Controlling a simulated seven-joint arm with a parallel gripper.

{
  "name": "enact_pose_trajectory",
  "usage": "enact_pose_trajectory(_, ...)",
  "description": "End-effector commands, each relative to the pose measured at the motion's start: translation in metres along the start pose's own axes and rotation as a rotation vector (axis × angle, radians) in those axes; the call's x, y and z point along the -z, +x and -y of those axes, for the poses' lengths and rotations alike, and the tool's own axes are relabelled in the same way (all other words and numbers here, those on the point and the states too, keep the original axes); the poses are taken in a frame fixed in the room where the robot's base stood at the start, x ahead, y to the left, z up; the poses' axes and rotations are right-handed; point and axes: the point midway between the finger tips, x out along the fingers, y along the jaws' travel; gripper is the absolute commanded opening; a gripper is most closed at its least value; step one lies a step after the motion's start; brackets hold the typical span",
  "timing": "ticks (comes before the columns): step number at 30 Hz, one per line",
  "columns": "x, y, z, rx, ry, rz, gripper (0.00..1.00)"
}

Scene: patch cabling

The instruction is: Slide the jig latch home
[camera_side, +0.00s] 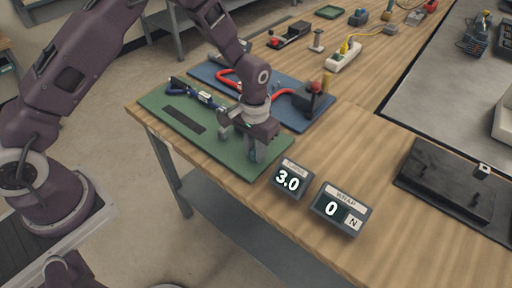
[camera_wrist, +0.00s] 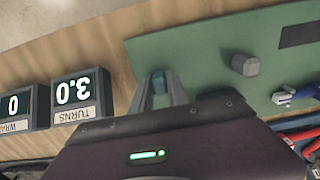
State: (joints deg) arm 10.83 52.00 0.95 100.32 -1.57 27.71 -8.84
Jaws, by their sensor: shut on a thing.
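My gripper (camera_side: 253,155) is low over the near right end of the green board (camera_side: 212,137). In the wrist view its fingers (camera_wrist: 158,92) are shut on a small teal block (camera_wrist: 159,82) at the edge of the green board (camera_wrist: 205,53). This block may be the jig latch; its base and any track are hidden by the fingers. A grey post (camera_wrist: 245,65) stands apart from the fingers on the board. A dark slot or strip (camera_side: 184,119) lies along the board, and a dark blue cable (camera_side: 182,88) with a pale connector lies behind it.
A blue board (camera_side: 285,112) with a red cable (camera_side: 282,91) lies behind the green one. A black plate (camera_side: 440,178) lies farther right. Wood between them is clear.

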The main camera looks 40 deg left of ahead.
Motion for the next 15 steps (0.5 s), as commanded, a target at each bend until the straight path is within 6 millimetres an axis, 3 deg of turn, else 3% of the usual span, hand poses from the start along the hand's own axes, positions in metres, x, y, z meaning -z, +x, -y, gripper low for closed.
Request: enact_pose_trajectory(15, -0.0066, -0.0009, -0.0008, -0.001, 0.0, -0.002, 0.0)
